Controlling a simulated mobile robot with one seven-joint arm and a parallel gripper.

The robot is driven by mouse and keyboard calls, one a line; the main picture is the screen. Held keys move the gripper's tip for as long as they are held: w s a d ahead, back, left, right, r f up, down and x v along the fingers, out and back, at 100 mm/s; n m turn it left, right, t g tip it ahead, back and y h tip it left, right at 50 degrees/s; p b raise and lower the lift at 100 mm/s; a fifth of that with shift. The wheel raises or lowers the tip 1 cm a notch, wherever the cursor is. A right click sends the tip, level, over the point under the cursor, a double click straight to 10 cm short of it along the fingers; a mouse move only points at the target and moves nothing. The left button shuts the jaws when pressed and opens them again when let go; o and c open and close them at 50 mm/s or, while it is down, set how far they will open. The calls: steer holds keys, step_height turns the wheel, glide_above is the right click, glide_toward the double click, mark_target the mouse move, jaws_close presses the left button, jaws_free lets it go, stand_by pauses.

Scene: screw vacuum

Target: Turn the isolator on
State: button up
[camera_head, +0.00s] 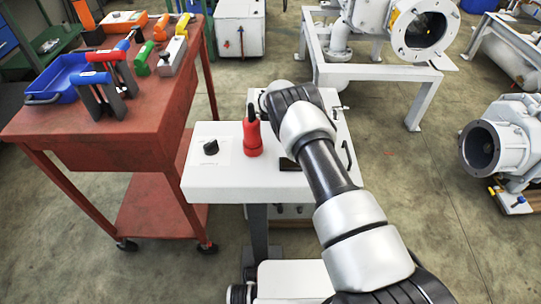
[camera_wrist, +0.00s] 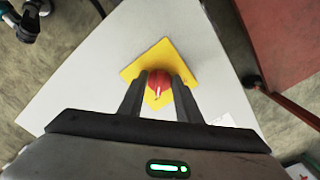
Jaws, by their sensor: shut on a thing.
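The isolator shows in the wrist view as a red rotary knob (camera_wrist: 158,86) with a white mark, on a yellow square plate (camera_wrist: 178,58). The plate is fixed to a white panel (camera_wrist: 95,75). My gripper (camera_wrist: 158,80) has its two dark fingers on either side of the knob and is shut on it. In the head view my arm reaches to the far right part of the white control box (camera_head: 225,180), and the hand hides the knob and plate there. My fingertips are also hidden in that view.
A red upright device (camera_head: 252,138) with a black top and a black knob (camera_head: 210,147) are on the control box, left of my arm. A red cart (camera_head: 110,130) with tools stands to the left. Grey vacuum pumps (camera_head: 490,145) stand to the right.

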stand_by(0.4)
steer(key=o, duration=1)
step_height(320, 180, up, 17)
steer(key=p, duration=0.4)
steer(key=shift+r, duration=0.2)
steer(key=shift+r, duration=0.1)
